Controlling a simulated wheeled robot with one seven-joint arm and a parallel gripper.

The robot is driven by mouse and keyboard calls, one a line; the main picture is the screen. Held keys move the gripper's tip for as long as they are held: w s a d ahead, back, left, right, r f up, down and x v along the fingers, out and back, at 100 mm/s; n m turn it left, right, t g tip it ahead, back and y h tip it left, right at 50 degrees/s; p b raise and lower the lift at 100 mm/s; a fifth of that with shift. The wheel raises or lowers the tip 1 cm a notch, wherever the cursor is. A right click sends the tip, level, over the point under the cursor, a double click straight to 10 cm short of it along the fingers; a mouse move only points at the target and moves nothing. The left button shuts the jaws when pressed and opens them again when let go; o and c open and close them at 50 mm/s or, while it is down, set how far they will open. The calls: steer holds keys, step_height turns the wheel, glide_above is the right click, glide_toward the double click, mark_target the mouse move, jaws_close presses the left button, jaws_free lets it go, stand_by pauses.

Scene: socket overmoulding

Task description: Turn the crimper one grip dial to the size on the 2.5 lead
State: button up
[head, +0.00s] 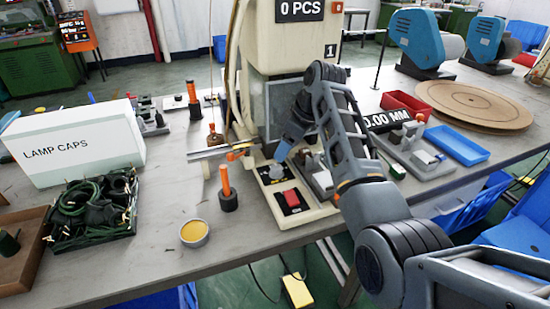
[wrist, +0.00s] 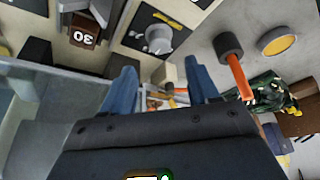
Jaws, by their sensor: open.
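Crimper one (head: 300,45) is the cream machine marked "1", with a "0 PCS" display. Its base panel carries a grey grip dial (head: 277,172) on a dark plate, which also shows in the wrist view (wrist: 158,40) with a yellow mark beside it. My gripper (head: 283,152) is open and empty, close to the dial. In the wrist view its two blue fingers (wrist: 160,80) stand apart, and the dial shows beyond them, not between the tips. I cannot tell whether they touch it. The dial's size marks are too small to read. I cannot pick out the 2.5 lead.
A red button (head: 291,198) sits in front of the dial. An orange-handled tool (head: 227,190) stands left of the base, near a round yellow tin (head: 194,232). A tray of dark cables (head: 92,207) and a lamp caps box (head: 75,140) are further left.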

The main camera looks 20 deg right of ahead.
mark_target(276, 166)
steer(key=x, duration=0.7)
steer(key=c, duration=1)
